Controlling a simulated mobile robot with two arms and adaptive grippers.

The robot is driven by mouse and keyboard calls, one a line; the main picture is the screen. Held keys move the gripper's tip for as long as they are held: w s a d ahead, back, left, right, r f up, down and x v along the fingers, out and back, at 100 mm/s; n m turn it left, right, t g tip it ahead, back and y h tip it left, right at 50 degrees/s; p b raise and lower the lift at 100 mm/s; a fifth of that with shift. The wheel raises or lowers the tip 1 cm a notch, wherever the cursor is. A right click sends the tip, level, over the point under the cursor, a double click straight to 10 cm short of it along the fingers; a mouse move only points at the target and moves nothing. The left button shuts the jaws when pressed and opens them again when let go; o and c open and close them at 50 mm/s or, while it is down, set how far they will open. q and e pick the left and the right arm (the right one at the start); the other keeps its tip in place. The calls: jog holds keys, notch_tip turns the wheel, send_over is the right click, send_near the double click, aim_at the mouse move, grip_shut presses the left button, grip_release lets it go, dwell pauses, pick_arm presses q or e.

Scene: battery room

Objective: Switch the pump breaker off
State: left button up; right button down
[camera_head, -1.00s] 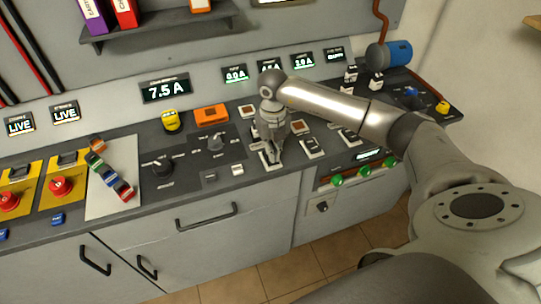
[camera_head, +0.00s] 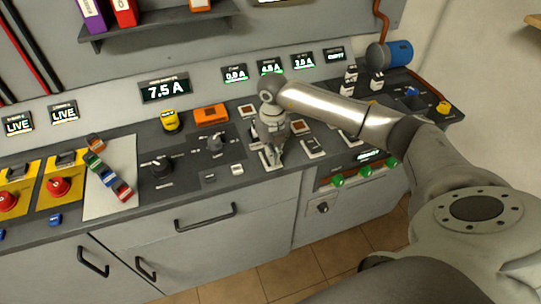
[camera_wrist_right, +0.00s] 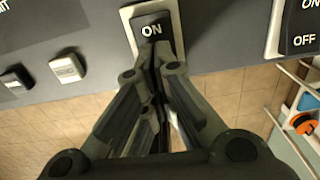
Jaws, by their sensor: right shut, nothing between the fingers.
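My right gripper (camera_head: 275,163) is shut and empty, pointing down at the leftmost of several black rocker breakers on white plates on the panel. This breaker (camera_head: 267,160) is mostly covered by the gripper in the head view. In the right wrist view, the breaker (camera_wrist_right: 151,27) shows "ON" at its far end, with the shut fingers (camera_wrist_right: 155,60) over its near end. I cannot tell whether they touch it. Its name label cannot be read. A display (camera_head: 235,73) above reads 0.0 A. My left gripper is not in view.
A neighbouring breaker (camera_head: 312,147) stands close on the right; its "ON" and "OFF" marks show in the right wrist view (camera_wrist_right: 300,25). A small white button (camera_head: 237,169) is on the left. Green knobs (camera_head: 338,181) sit below the panel edge.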

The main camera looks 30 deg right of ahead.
jog(key=shift+s+f, duration=0.1)
jog(key=shift+f, duration=0.25)
jog(key=shift+r, duration=0.1)
jog(key=shift+r+p, duration=0.55)
jog(key=shift+r, duration=0.35)
jog(key=shift+r+p, duration=1.6)
jog(key=shift+r, duration=0.95)
